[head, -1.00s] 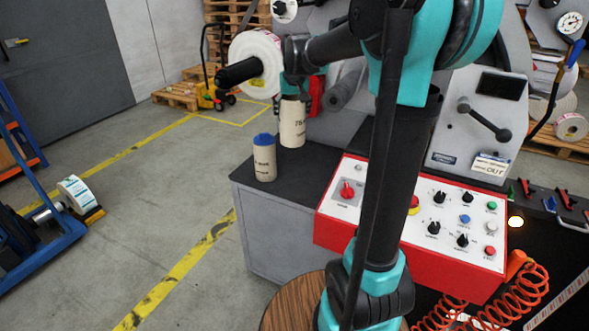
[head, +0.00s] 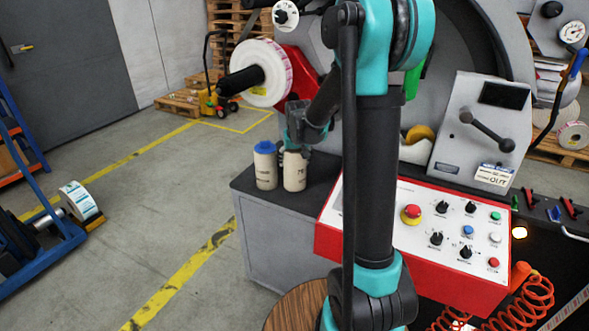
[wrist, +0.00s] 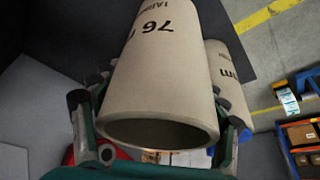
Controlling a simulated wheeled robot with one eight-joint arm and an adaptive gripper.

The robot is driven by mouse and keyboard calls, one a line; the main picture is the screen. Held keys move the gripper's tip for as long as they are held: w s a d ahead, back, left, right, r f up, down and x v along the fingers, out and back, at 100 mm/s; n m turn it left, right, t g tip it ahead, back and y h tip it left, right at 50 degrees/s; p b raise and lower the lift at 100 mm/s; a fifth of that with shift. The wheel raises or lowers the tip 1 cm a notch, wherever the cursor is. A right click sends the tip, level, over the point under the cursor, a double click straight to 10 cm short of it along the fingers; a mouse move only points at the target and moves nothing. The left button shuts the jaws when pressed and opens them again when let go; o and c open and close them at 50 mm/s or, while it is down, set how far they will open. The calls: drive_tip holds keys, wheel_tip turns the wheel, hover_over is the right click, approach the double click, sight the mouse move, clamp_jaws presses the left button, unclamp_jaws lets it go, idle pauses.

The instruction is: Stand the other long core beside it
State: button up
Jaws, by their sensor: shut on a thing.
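One long tan cardboard core (head: 294,173) with black print is upright in my gripper (head: 295,149), over the dark top of the grey cabinet. Its base looks to be at the top surface; I cannot tell if it bears on it. The other long core (head: 265,168), with a blue upper end, stands upright just to its left. In the wrist view the held core (wrist: 160,70), printed "76", fills the middle between my fingers. The standing core (wrist: 232,72) shows partly hidden behind it. I cannot tell whether the two cores touch.
The grey cabinet (head: 272,232) has an open edge at its left and front. A red-sided control panel (head: 420,235) with knobs and buttons is close at the right. A white label roll (head: 270,72) on a black shaft sits above and behind the cores.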

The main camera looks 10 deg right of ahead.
drive_tip(key=shift+f, duration=1.8)
drive_tip(key=shift+f, duration=0.15)
drive_tip(key=o, duration=1.3)
drive_tip(key=v, duration=1.2)
